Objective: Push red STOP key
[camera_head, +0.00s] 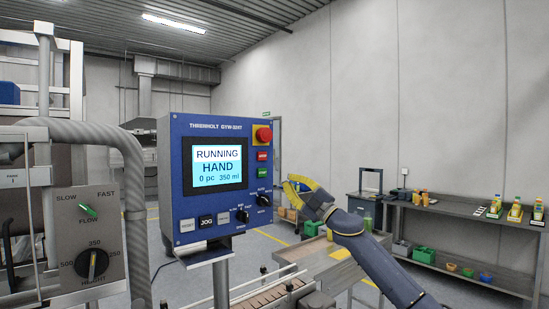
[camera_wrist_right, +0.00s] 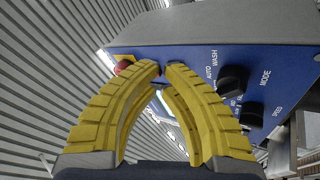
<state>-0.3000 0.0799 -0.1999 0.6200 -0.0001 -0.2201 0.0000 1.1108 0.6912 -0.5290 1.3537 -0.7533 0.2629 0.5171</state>
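The red key (camera_head: 262,156) sits on the right side of the blue control panel's face, below the red mushroom button and above a green key (camera_head: 262,173). Its lettering is too small to read. My right gripper (camera_head: 290,184) has yellow fingers and is just right of the panel, apart from the keys in the picture. In the right wrist view the fingertips (camera_wrist_right: 163,68) nearly meet, with nothing held between them. There the fingers cover the area of the red key, so I cannot make it out. My left gripper is not in view.
The blue panel (camera_head: 180,150) has a screen (camera_head: 217,167) reading RUNNING, HAND, 0 pc 350 ml. The red mushroom button (camera_head: 264,135) is close above the key; it also shows in the wrist view (camera_wrist_right: 122,68). Black knobs (camera_head: 242,216) sit below. A conveyor (camera_head: 270,297) runs underneath.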

